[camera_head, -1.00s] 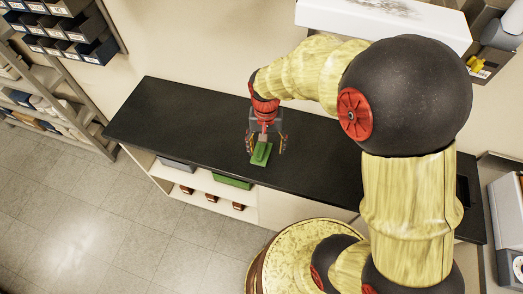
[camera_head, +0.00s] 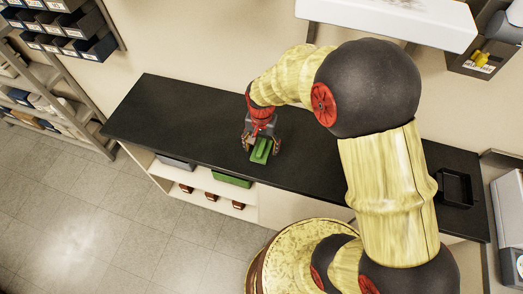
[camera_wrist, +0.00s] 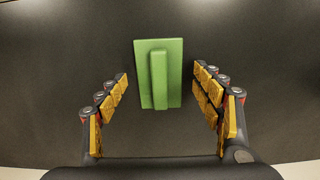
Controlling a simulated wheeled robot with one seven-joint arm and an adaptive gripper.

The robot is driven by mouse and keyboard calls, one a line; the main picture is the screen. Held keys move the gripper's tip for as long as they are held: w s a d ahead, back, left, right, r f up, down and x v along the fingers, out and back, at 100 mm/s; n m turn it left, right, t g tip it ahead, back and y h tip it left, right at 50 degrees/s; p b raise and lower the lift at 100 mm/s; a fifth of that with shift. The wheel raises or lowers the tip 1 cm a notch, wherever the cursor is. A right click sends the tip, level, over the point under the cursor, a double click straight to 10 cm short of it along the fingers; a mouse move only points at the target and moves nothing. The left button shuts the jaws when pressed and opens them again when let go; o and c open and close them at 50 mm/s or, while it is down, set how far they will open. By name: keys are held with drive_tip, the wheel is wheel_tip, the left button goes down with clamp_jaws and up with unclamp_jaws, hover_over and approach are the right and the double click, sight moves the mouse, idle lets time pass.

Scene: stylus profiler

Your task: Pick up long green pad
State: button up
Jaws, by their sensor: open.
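The long green pad (camera_head: 261,151) lies on the black worktop near its front edge. In the wrist view the pad (camera_wrist: 173,75) is a flat green rectangle with a raised lengthwise bar in its middle. My gripper (camera_head: 262,143) is above the pad in the head view and partly covers it. In the wrist view the fingers of my gripper (camera_wrist: 160,82) are spread wide, one on each side of the pad, with clear gaps. Nothing is between the fingers in contact with them. The exact height above the worktop is hard to tell.
The black worktop (camera_head: 165,115) is clear to the left of the pad. A black tray (camera_head: 454,188) sits at its right end. Shelves under the worktop hold a green box (camera_head: 232,180) and several small brown items. A white wall shelf (camera_head: 390,22) hangs above the back.

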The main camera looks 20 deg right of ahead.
drive_tip(key=shift+f, duration=0.3)
drive_tip(key=shift+c, duration=1.1)
drive_tip(key=c, duration=1)
